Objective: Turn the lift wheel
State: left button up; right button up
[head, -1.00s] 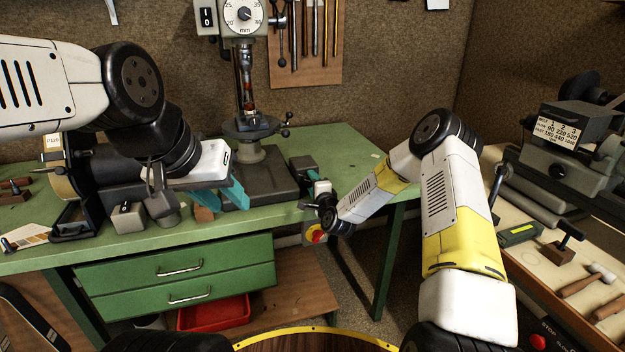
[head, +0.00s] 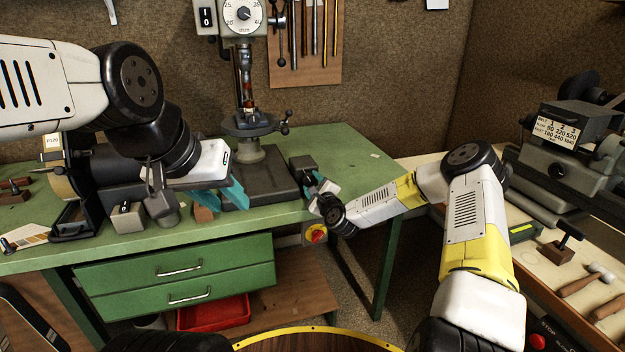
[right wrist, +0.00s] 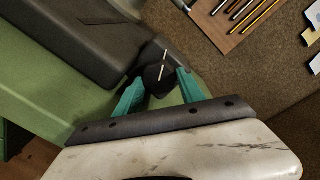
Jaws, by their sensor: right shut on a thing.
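The lift wheel seems to be the small dark knob with a white line (right wrist: 158,75), seen in the right wrist view at the edge of the dark machine base. My right gripper (right wrist: 160,88) has a teal finger on either side of it and is shut on it. In the head view, my right gripper (head: 316,186) is at the bench's right front, beside a dark block (head: 303,163); the wheel itself is largely hidden there. My left gripper (head: 222,195) is open, its teal fingers apart, above the bench's front edge left of the machine base.
The drill press (head: 247,125) stands on its dark base (head: 268,185) on the green bench (head: 345,150). A belt sander (head: 75,185) is at left; a side bench with a lathe is at right.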

dwell(0.4)
jog(key=o, duration=1.4)
jog(key=shift+c, duration=0.2)
jog(key=v, duration=0.7)
jog(key=shift+s+d, duration=0.2)
jog(key=shift+s, duration=0.15)
